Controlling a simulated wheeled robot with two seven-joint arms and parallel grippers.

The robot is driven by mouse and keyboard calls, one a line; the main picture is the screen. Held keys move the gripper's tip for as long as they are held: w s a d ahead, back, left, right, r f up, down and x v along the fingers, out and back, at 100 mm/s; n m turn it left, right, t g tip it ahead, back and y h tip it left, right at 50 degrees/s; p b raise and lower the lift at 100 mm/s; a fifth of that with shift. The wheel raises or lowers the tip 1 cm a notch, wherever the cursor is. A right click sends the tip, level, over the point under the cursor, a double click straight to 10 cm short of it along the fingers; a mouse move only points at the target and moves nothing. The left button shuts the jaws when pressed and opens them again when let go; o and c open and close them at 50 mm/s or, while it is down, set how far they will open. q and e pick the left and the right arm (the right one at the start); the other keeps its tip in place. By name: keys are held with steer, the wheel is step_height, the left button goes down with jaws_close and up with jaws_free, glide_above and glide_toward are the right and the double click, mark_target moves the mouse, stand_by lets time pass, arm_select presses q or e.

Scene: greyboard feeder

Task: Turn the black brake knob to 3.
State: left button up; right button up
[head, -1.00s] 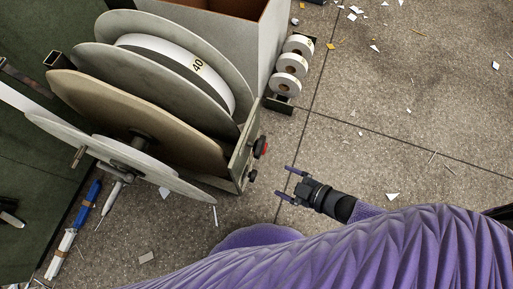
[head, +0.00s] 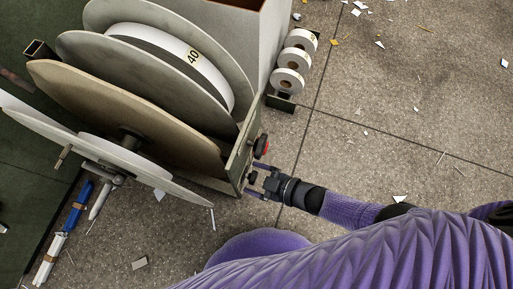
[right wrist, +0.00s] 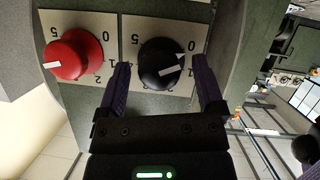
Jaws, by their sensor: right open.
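The black brake knob (right wrist: 158,66) sits on a white dial plate in the right wrist view, with 0 and 5 readable, upside down. The knob also shows small on the feeder's end in the head view (head: 252,177). My right gripper (right wrist: 161,68) is open, its fingers on either side of the black knob; contact cannot be told. In the head view the right gripper (head: 256,181) is at the feeder's end. My left gripper is not in view.
A red knob (right wrist: 75,55) with its own dial is beside the black one; it also shows in the head view (head: 261,147). Large reels, one marked 40 (head: 193,57), fill the feeder. Small white rolls (head: 291,81) stand behind. Scraps litter the otherwise open floor.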

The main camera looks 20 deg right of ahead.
steer(key=shift+c, duration=0.2)
jaws_close()
steer(key=shift+m, duration=0.3)
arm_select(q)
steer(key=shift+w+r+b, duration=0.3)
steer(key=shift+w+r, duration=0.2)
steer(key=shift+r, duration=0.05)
arm_select(e)
steer(key=m+g+y, duration=0.1)
steer(key=m, duration=0.1)
steer(key=m+g+y, duration=0.1)
steer(key=shift+w+d+m+g, duration=0.1)
steer(key=shift+d+m+g, duration=0.05)
steer(key=shift+m+g, duration=0.2)
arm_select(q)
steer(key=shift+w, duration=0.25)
arm_select(e)
steer(key=shift+f+m, duration=0.1)
steer(key=shift+m, duration=0.15)
